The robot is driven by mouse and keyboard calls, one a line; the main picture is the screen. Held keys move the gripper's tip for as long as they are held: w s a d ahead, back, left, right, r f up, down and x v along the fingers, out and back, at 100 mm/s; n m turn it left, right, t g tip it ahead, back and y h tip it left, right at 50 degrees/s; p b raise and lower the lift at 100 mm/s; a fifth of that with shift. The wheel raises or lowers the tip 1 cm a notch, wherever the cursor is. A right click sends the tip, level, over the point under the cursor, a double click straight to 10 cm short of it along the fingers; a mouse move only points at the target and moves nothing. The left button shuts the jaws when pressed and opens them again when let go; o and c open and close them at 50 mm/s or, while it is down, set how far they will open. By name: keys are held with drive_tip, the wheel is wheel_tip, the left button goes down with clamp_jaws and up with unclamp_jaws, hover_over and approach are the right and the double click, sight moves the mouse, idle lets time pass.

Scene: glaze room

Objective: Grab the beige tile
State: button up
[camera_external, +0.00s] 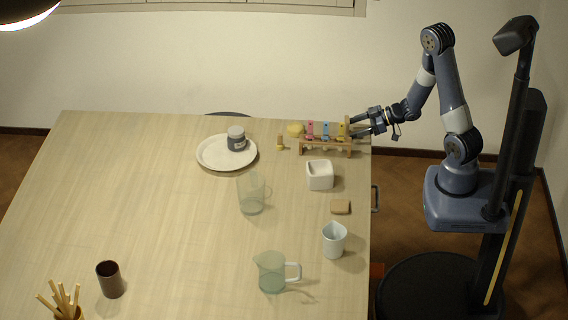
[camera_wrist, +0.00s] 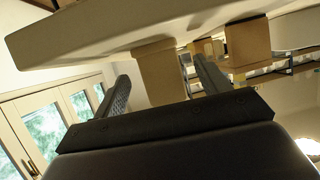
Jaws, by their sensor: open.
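The beige tile (camera_external: 340,207) lies flat on the table near its right edge, below the white square pot in the external view. It looks like a small tan slab with nothing on top. My gripper (camera_external: 352,126) is open at the right end of the wooden rack, well above the tile in the picture and apart from it. Whether it touches the rack is unclear. In the wrist view my gripper's two fingers (camera_wrist: 162,84) are spread, with nothing clearly held between them. I cannot make out the tile in that view.
The wooden rack (camera_external: 326,147) holds several coloured-handled tools. A white square pot (camera_external: 320,175) and a pale cup (camera_external: 334,240) stand above and below the tile. Glass jugs (camera_external: 271,273) and a white plate (camera_external: 213,160) stand further left. The table's left middle is clear.

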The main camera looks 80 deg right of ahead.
drive_tip(key=shift+w+a+f, duration=0.1)
drive_tip(key=shift+w, duration=0.55)
drive_tip(key=p+x, duration=0.1)
drive_tip(key=x, duration=0.3)
drive_tip(key=shift+w, duration=0.1)
drive_tip(key=c, duration=1.1)
